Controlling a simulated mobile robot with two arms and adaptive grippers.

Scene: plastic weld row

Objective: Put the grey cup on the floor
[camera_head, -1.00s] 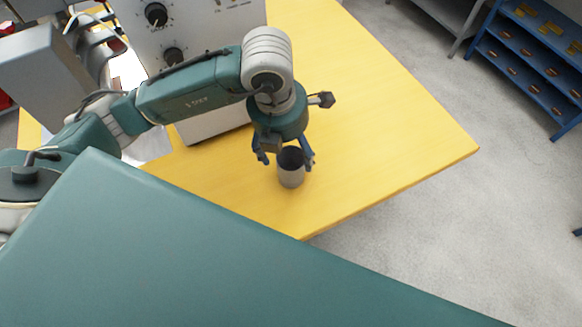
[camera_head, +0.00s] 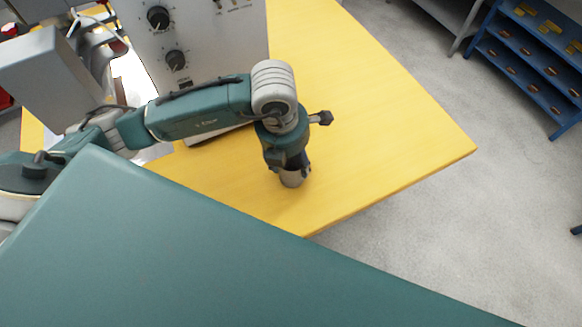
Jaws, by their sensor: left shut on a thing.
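The grey cup (camera_head: 294,179) stands upright on the yellow table (camera_head: 370,120), near its front edge. My left gripper (camera_head: 291,167) points down over it and is shut on the cup. The gripper hides the cup's rim and upper part; only its lower part shows. The grey floor (camera_head: 450,230) is open to the right of and below the table. My right gripper is not in view.
A white machine with black knobs (camera_head: 200,60) stands on the table behind my left arm. A blue shelf rack (camera_head: 530,60) with orange items is at the upper right. The floor between table and rack is clear.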

